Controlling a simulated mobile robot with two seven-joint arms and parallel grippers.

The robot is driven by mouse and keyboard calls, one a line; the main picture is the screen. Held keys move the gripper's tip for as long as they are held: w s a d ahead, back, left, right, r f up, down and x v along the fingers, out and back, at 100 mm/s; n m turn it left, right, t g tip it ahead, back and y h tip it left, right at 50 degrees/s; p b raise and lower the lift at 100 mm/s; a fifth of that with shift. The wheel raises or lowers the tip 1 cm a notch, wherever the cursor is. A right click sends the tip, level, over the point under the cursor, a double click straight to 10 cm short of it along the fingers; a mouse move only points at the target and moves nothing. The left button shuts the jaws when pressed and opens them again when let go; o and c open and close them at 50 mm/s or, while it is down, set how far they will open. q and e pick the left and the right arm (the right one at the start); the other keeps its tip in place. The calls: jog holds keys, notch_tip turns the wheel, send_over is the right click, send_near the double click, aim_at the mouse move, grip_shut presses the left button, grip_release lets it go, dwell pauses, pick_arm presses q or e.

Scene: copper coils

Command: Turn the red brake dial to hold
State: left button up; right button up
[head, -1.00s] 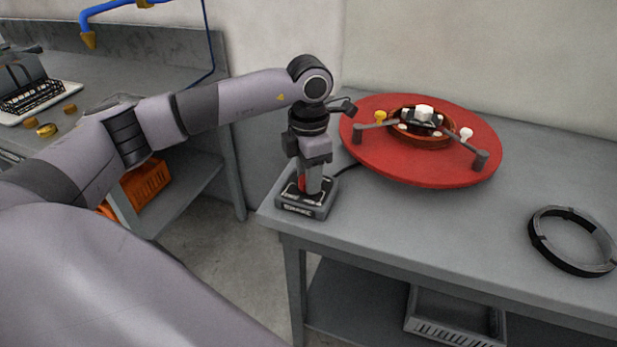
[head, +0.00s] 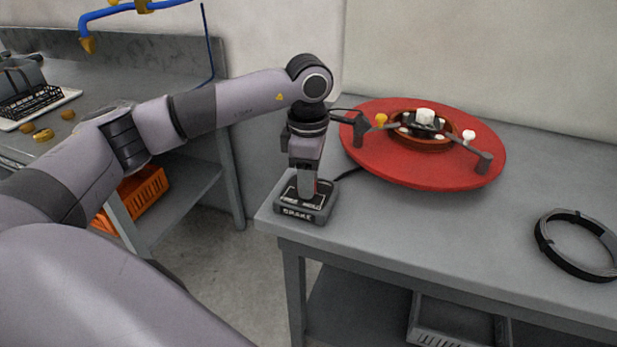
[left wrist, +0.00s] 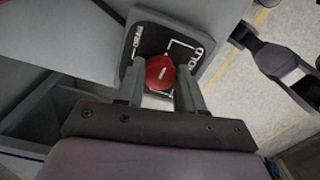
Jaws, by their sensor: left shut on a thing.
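The brake box (head: 292,211), dark grey with a "BRAKE" label on its front, sits at the left front corner of the grey table. The red dial (left wrist: 160,72) with a white pointer mark shows in the left wrist view, between my left gripper's fingers. My left gripper (head: 306,188) comes down from above and is shut on the dial. It also shows in the left wrist view (left wrist: 161,82). Fingers hide most of the dial in the head view. My right gripper is not in view.
A red round turntable (head: 400,168) with a copper-coloured ring and arms stands just right of my left gripper. A black ring (head: 577,262) lies at the table's right. A cable runs behind the box. A grey crate (head: 452,325) is on the lower shelf.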

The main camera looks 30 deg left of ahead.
pick_arm(q)
jog(key=shift+w+r, duration=0.1)
jog(key=shift+r, duration=0.05)
jog(key=o, duration=1)
jog(key=shift+o, duration=0.2)
jog(key=shift+r, duration=3.55)
jog(key=shift+f, duration=0.1)
